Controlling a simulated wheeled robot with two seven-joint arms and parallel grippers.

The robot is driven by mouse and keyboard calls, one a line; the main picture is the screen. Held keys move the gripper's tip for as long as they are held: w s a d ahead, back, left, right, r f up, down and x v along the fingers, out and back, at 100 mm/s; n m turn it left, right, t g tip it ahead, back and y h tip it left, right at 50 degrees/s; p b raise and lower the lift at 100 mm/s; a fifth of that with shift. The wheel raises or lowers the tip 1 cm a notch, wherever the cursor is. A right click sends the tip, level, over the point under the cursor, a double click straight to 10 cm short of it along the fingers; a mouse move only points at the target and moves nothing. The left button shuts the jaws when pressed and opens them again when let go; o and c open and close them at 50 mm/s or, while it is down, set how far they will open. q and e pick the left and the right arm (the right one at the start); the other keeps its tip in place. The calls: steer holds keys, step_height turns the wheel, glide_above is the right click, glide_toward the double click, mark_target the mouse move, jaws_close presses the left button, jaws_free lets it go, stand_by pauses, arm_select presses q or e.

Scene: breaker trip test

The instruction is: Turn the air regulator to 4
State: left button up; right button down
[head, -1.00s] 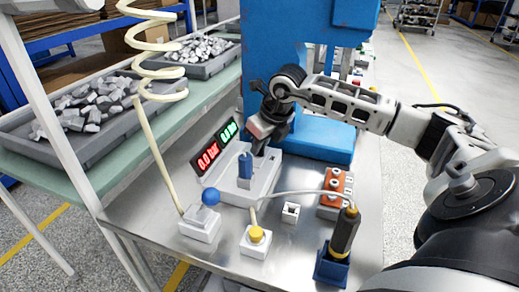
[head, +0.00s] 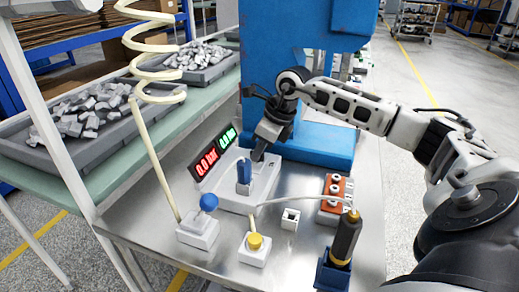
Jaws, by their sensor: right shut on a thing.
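The white air regulator unit (head: 265,180) stands on the metal bench, with a blue upright knob (head: 244,170) on its top. A display (head: 212,155) behind it shows red digits that look like 0.0 bar, and a green reading too small to read surely. My right gripper (head: 258,155) reaches down from the right, close behind the knob. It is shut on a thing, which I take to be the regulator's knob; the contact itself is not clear. My left gripper is not in view.
A blue-ball lever (head: 208,202), a yellow button (head: 255,241), a small white block (head: 290,219), an orange block (head: 335,187) and a black-yellow tool (head: 345,235) in a blue holder stand nearby. A blue press (head: 285,45) rises behind. A pale cable crosses the front.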

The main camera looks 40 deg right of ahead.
steer(key=shift+r, duration=0.1)
steer(key=c, duration=1.5)
jaws_free()
steer(key=v, duration=1.6)
steer(key=shift+s, duration=0.15)
